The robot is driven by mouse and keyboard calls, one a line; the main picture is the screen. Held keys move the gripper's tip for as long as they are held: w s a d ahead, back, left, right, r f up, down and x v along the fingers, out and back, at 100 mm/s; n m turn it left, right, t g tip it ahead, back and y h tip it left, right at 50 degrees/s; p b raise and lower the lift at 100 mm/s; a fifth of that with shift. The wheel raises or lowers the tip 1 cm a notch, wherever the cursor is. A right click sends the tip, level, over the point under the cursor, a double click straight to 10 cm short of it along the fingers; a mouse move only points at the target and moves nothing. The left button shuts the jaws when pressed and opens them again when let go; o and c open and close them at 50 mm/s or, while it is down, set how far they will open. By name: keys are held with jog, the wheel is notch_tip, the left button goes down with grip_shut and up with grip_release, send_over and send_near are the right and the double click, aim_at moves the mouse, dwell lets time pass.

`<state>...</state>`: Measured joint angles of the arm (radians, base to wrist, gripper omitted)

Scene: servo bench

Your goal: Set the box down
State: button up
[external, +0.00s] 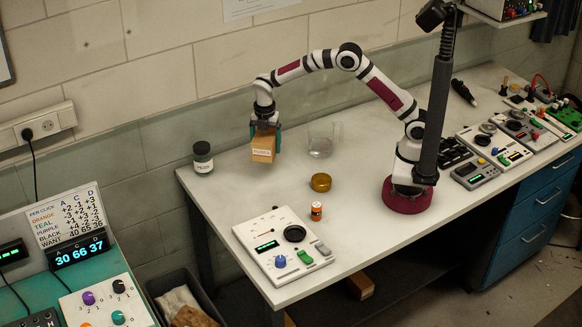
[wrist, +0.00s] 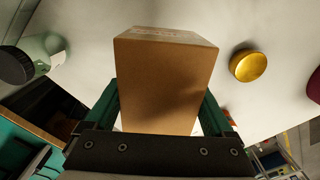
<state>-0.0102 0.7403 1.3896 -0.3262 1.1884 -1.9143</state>
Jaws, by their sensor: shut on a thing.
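My gripper (external: 265,136) is shut on a brown cardboard box (external: 263,147) with a printed label. In the external view the box hangs at the far left end of the white bench, and I cannot tell for certain whether its underside is clear of the bench top. In the wrist view the box (wrist: 166,84) fills the middle, between the green fingers of my gripper (wrist: 163,108). The bench top (external: 240,190) lies around and below it. The underside of the box is hidden in the wrist view.
A dark-lidded jar (external: 203,158) stands left of the box, and a clear glass beaker (external: 322,140) stands to its right. A yellow round tin (external: 320,182), an orange battery-like cylinder (external: 316,211) and a white instrument panel (external: 283,245) lie nearer the front. Bare bench shows between them.

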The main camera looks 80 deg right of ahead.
send_over(278, 168)
jog(key=a, duration=0.1)
jog(key=shift+w+a+f, duration=0.2)
jog(key=f, duration=0.6)
jog(key=d+f, duration=0.1)
jog(key=f, duration=0.3)
jog(key=shift+s+d, duration=0.1)
jog(key=shift+s, duration=0.15)
jog(key=shift+f, duration=0.15)
jog(key=o, duration=1.4)
